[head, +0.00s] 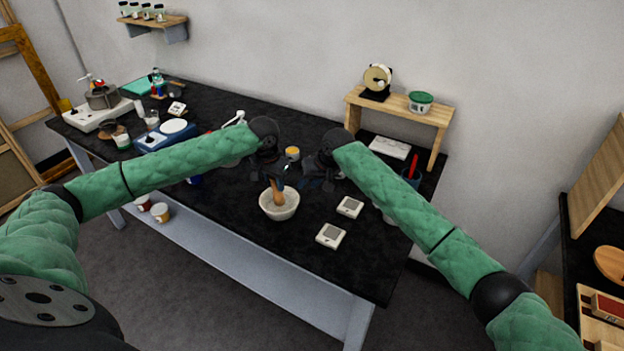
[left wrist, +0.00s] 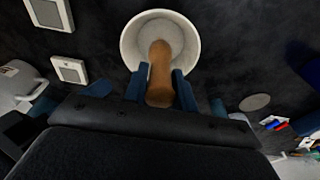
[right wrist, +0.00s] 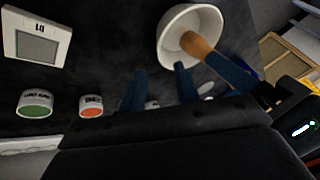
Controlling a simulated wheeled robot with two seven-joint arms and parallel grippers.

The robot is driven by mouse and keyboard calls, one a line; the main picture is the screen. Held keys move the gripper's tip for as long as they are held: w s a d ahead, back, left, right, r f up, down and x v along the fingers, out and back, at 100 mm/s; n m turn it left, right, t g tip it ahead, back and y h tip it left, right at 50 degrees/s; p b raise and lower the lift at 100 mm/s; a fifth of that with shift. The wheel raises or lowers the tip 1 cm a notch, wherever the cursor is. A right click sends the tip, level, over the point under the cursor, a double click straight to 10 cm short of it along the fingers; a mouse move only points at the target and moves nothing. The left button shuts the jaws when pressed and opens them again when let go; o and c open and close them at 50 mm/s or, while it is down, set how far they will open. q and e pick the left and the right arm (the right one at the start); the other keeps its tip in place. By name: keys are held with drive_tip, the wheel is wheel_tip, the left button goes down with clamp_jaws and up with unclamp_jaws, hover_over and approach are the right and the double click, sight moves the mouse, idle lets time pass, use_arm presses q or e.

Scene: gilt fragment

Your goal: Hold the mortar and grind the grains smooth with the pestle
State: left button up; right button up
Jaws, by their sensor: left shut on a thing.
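The white mortar (head: 284,212) stands on the dark table; it also shows in the left wrist view (left wrist: 131,47) and the right wrist view (right wrist: 172,42). The brown wooden pestle (head: 277,192) leans with its lower end inside the bowl. My left gripper (left wrist: 158,84) is shut on the pestle's upper part, above the rim. My right gripper (right wrist: 160,84) is open and empty, with its fingers apart and short of the mortar; in the head view it is right of and behind the mortar (head: 322,180). I cannot make out any grains in the bowl.
Two square white pieces with grey centres (head: 349,207) (head: 331,235) lie right of the mortar. A small yellow-topped jar (head: 292,153) stands behind, between the grippers. A wooden shelf stand (head: 400,108) is at the back right. The table's front strip is clear.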

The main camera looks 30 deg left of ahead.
sight(297, 196)
drive_tip(key=x, duration=1)
drive_tip(key=shift+w+f, duration=0.1)
drive_tip(key=shift+f, duration=0.05)
clamp_jaws()
idle(0.9)
